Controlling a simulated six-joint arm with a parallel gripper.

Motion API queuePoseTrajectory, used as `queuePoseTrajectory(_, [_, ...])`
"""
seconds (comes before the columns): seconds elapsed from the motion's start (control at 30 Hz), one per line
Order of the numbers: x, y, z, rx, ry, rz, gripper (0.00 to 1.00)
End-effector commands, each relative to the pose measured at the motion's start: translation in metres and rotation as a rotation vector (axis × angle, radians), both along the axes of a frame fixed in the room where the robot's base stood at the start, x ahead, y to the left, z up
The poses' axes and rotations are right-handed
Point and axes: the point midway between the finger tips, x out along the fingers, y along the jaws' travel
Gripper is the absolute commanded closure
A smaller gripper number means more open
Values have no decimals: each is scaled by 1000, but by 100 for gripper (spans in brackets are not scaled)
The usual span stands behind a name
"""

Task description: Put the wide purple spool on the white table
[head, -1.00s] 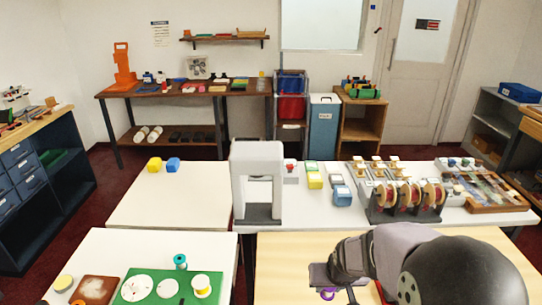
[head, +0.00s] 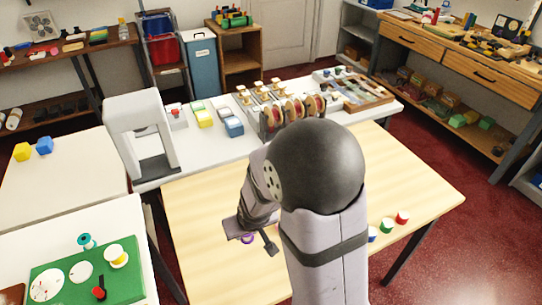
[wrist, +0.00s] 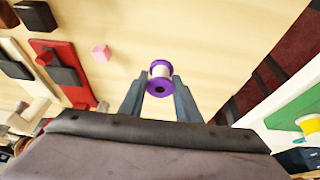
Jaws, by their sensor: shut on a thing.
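The purple spool (wrist: 160,70), with purple flanges and a white middle, is between the fingertips of my gripper (wrist: 159,88) in the wrist view. My gripper is shut on it, above the light wood table (head: 200,205). In the head view the gripper (head: 245,240) is partly hidden by my arm, and only a little of the purple spool (head: 248,239) shows below it. White-topped tables stand around: one at the front left (head: 25,245) with a green board, one at the back left (head: 60,180), and a long one behind (head: 190,150).
The green board (head: 125,280) carries white discs, a white-and-yellow spool (head: 116,256) and a red-and-black item; a teal spool (head: 86,241) stands behind it. A white arch-shaped machine (head: 135,110) stands on the long table. Small coloured spools (head: 387,225) stand right of my arm.

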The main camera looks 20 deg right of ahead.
Motion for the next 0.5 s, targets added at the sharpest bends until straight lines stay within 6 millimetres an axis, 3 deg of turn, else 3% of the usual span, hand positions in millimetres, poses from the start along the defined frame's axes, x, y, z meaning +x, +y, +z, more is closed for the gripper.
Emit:
queuePoseTrajectory(0.17, [-1, -30, -10, 0, 0, -83, 94])
queuePoseTrajectory(0.5, [66, -101, 25, 0, -5, -197, 95])
